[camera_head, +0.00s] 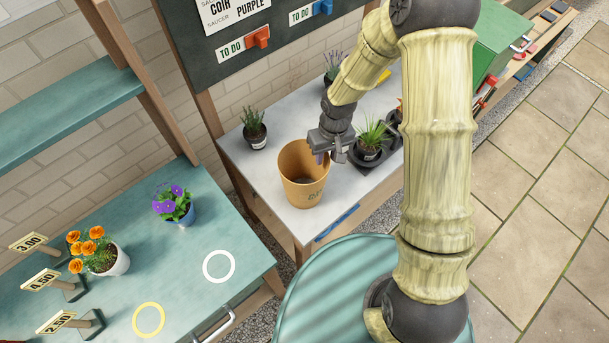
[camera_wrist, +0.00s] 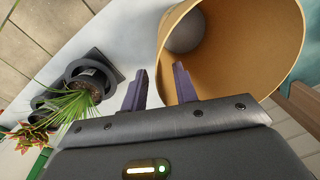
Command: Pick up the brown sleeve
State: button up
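The brown sleeve (camera_head: 302,190) is a tan, open-topped tapering cup with dark lettering, standing upright on the pale bench top. It also shows in the wrist view (camera_wrist: 245,60), where I look into its mouth and see a round grey patch inside. My gripper (camera_head: 325,152) is at the sleeve's right rim. In the wrist view my gripper (camera_wrist: 160,88) has its two fingers apart. One finger shows against the sleeve's inside and the other shows outside, with the near rim between them. A gap shows beside the outer finger; I cannot tell whether the inner one touches.
A grassy plant in a dark pot (camera_head: 369,140) stands in a black tray close right of my gripper. A small potted plant (camera_head: 255,130) stands behind left of the sleeve. The green table (camera_head: 240,245) at left holds flowers, price signs and two painted rings.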

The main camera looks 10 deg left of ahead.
aim_at(325, 168)
jog(key=shift+s+f+p, duration=0.2)
jog(key=shift+f+p, duration=0.2)
jog(key=shift+f, duration=1.35)
grip_shut()
